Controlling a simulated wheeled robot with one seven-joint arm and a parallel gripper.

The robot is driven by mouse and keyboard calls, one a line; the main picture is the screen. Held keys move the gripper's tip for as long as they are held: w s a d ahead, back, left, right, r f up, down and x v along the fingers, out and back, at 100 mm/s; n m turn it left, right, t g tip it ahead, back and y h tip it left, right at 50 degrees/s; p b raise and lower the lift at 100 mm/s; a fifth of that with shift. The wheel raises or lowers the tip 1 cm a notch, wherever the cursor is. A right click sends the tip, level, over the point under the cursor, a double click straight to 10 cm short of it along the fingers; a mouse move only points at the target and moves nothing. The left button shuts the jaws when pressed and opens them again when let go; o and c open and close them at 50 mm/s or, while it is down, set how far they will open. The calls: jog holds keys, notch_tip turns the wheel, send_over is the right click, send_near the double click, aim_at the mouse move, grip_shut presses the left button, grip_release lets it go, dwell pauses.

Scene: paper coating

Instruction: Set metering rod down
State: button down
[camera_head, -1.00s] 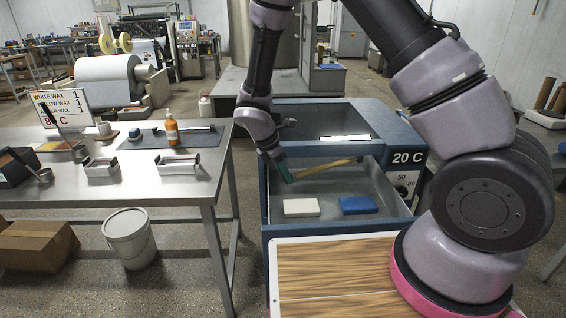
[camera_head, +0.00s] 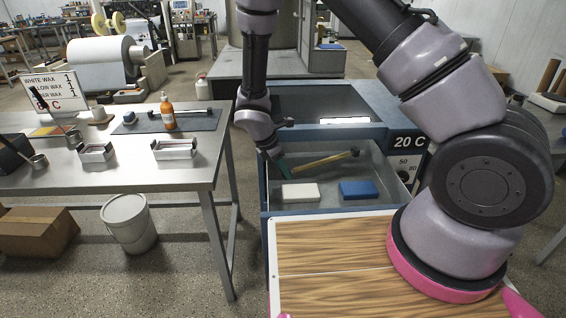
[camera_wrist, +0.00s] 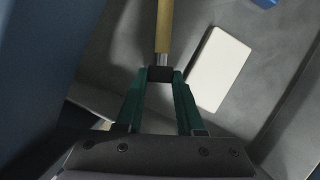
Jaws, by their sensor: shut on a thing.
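The metering rod (camera_head: 325,159) is a yellow bar with dark ends. It lies roughly crosswise over the open blue-walled drawer (camera_head: 265,200) under the 20 C panel, tilted up to the right in the head view. My gripper (camera_head: 288,170) has green fingers and is shut on the rod's left end. In the wrist view my gripper (camera_wrist: 160,78) holds the dark end cap, and the yellow rod (camera_wrist: 164,28) runs away from it. I cannot tell whether the rod touches the drawer.
A white block (camera_head: 300,192) and a blue block (camera_head: 358,190) lie on the drawer floor below the rod. The white block also shows in the wrist view (camera_wrist: 220,68). A steel table (camera_head: 120,180) with trays and an orange bottle (camera_head: 168,115) stands to the left.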

jog(key=shift+f, duration=0.95)
jog(key=shift+c, duration=2.2)
grip_release()
